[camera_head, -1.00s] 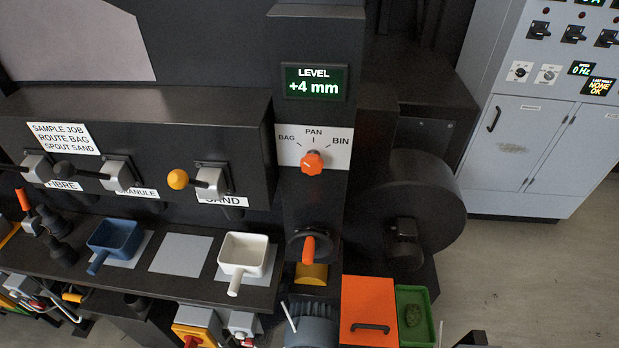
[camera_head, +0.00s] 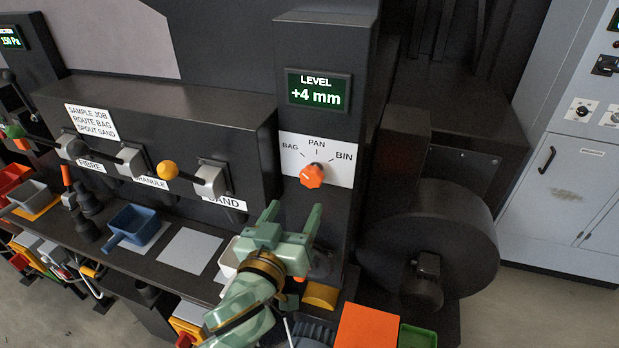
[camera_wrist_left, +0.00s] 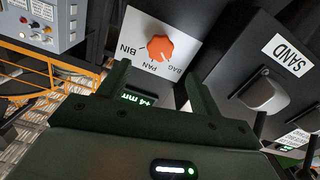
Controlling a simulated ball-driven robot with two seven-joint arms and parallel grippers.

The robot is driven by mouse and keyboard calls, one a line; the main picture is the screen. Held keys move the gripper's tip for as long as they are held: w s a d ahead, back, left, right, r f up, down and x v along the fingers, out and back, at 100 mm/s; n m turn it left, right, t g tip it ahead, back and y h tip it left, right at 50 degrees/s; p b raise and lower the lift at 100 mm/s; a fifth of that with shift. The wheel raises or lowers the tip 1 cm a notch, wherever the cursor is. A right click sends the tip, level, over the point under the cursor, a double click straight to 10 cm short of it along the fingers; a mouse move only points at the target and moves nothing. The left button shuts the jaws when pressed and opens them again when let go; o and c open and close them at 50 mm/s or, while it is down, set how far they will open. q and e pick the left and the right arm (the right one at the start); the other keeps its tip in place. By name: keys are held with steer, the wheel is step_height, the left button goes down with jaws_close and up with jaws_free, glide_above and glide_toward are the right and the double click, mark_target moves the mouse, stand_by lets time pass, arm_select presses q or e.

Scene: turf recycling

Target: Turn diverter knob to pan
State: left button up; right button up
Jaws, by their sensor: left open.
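The orange diverter knob (camera_head: 312,176) sits on a white plate (camera_head: 289,160) marked BAG, PAN and BIN, on the dark column under the level display. Which mark it points at is too small to tell. My left gripper (camera_head: 293,213) is open and empty, below the knob and apart from it, fingers pointing up towards it. In the left wrist view the knob (camera_wrist_left: 160,47) shows beyond the open fingers (camera_wrist_left: 158,85), and the plate's words appear upside down. My right gripper is not in view.
The level display (camera_head: 318,90) reads +4 mm. A white scoop (camera_head: 228,262) is partly hidden by my left arm. A large dark drum (camera_head: 400,225) stands to the right.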

mark_target(310, 180)
arm_select(q)
steer(key=x, duration=0.9)
steer(key=shift+w+d+f, duration=0.1)
steer(key=shift+w+d, duration=0.05)
steer(key=shift+w, duration=0.2)
steer(key=shift+c, duration=0.2)
steer(key=c, duration=0.9)
